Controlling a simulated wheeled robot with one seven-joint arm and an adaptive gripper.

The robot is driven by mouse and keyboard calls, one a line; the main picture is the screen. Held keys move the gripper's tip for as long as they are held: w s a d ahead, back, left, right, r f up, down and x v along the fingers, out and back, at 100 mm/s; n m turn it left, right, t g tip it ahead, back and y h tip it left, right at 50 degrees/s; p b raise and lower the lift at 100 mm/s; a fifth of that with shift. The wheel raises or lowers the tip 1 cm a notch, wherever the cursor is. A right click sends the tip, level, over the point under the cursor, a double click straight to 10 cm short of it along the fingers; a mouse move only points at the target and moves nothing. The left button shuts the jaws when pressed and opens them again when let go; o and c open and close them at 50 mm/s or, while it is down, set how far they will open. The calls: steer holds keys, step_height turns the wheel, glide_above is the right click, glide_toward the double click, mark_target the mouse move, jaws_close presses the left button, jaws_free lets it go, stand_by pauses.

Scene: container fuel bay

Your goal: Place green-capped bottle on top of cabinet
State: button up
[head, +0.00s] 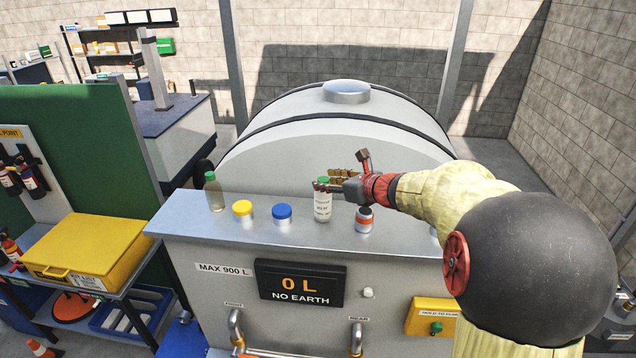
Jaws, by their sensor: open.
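A white labelled bottle with a green cap (322,206) stands upright on the grey top of the cabinet (185,222), near its middle. My gripper (327,183) is open and reaches in from the right at the height of this bottle's cap. Its fingers overlap the cap in the picture; I cannot tell whether they touch it. A second green-capped bottle (215,194), of clear greenish material, stands upright at the left end of the cabinet top, well apart from my gripper.
A yellow-lidded jar (243,211), a blue-lidded jar (282,215) and a red-and-white jar (364,220) share the cabinet top. A large grey tank (330,150) rises behind. A yellow case (85,250) lies on a shelf at left.

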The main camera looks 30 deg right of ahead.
steer(key=v, duration=0.6)
steer(key=shift+b, duration=0.3)
steer(key=s+a+f+n+g+y, duration=0.1)
steer(key=s+a+n+g, duration=0.2)
steer(key=s+a+n, duration=0.55)
steer(key=s+a+f+n+g+y, duration=0.1)
steer(key=s+a+n+g, duration=0.3)
steer(key=a+n, duration=0.7)
steer(key=s+f+n+h, duration=0.3)
steer(key=s+n+h, duration=0.1)
steer(key=s+n, duration=1)
steer(key=s, duration=0.3)
steer(key=shift+a+f+g+h, duration=0.2)
steer(key=shift+a+g+h, duration=0.15)
steer(key=shift+g+h, duration=0.05)
steer(key=shift+s+f, duration=0.1)
step_height(320, 180, down, 27)
steer(key=b, duration=2.7)
steer(key=shift+f+b, duration=0.2)
steer(key=shift+b, duration=0.15)
